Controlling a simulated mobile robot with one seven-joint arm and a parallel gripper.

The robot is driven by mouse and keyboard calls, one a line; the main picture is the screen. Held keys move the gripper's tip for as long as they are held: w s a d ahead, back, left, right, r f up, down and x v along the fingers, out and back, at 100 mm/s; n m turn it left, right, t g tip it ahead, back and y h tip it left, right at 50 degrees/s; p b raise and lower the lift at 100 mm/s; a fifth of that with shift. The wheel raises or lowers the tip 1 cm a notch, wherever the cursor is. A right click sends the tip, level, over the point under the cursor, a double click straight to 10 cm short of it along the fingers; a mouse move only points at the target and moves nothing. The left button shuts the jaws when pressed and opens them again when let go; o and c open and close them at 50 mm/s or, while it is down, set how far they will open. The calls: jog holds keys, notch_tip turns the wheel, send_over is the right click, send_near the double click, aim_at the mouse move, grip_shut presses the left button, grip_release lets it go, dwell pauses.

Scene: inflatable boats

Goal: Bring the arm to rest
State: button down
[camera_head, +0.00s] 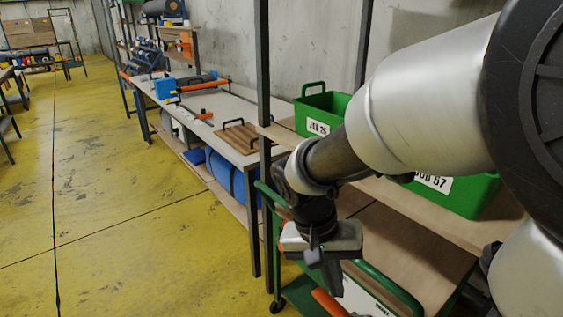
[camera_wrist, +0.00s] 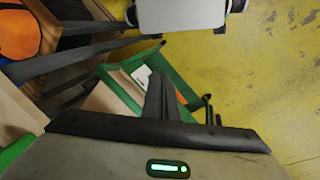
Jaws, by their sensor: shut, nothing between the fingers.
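My gripper (camera_head: 328,268) hangs at the end of my arm, fingers pointing down, in the lower middle of the head view. It is above or beside a green-framed cart (camera_head: 392,288); the exact gap cannot be judged. In the wrist view my gripper's two dark fingers (camera_wrist: 164,98) lie close together, shut and empty. The green cart frame (camera_wrist: 182,77) shows behind the fingers there. My arm reaches in from the right and is bent, hiding part of the shelf behind it.
A shelf rack with a dark post (camera_head: 264,120) stands close behind my gripper. It holds a green bin (camera_head: 316,107) and another green bin (camera_head: 470,198). A workbench (camera_head: 222,108) with tools runs farther back. The yellow floor (camera_head: 120,190) on the left is open.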

jog(key=s+d+r+n+t+y, duration=0.35)
jog(key=s+r+t, duration=0.25)
jog(key=r, duration=0.6)
notch_tip(320, 180, up, 19)
jog(key=p, duration=1.9)
jog(key=shift+s+d, duration=0.2)
jog(key=shift+m, duration=0.25)
